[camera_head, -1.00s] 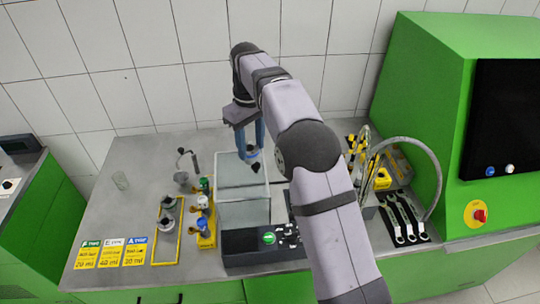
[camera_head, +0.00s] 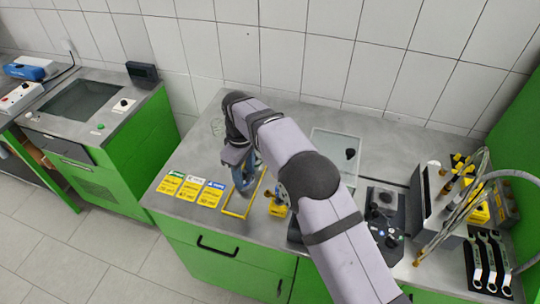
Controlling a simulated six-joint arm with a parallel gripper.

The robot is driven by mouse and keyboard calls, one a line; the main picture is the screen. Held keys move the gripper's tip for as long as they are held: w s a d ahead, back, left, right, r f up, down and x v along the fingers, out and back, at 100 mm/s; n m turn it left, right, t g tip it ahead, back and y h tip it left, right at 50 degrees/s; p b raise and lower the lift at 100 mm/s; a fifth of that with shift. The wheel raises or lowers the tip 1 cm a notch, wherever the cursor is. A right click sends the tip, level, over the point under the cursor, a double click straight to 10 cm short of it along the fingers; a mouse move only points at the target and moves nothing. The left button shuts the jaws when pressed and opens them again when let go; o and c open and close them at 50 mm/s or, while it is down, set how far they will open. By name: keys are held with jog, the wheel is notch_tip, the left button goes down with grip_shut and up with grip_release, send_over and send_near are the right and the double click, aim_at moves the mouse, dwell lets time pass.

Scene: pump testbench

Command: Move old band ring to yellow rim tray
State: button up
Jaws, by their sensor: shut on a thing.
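The yellow rim tray (camera_head: 234,214) lies near the front edge of the bench, just right of the yellow labelled cards. My gripper (camera_head: 245,184) points down over this tray, with its blue fingers shut on the old band ring. The ring is small and dark at the fingertips, and its outline is hard to make out. Parts in the tray are partly hidden by the gripper, and I cannot tell whether the held ring touches the tray.
Several yellow cards (camera_head: 190,188) lie left of the tray. A yellow holder (camera_head: 277,208) stands close on its right. A clear box (camera_head: 336,147) is behind my arm. Wrenches (camera_head: 487,262) and hoses (camera_head: 483,190) are at the far right.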

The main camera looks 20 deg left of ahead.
jog(key=shift+s+a+f+n, duration=0.4)
jog(key=shift+s+a+f, duration=0.45)
jog(key=shift+s+a, duration=0.15)
jog(key=shift+d, duration=0.1)
jog(key=shift+f, duration=0.1)
jog(key=shift+f+b, duration=1.75)
jog(key=shift+f, duration=0.25)
jog(key=shift+f, duration=0.3)
jog(key=shift+f, duration=0.3)
jog(key=shift+f+b, duration=0.3)
jog(key=shift+f, duration=0.45)
dwell(0.8)
jog(key=o, duration=1.3)
jog(key=shift+c, duration=0.2)
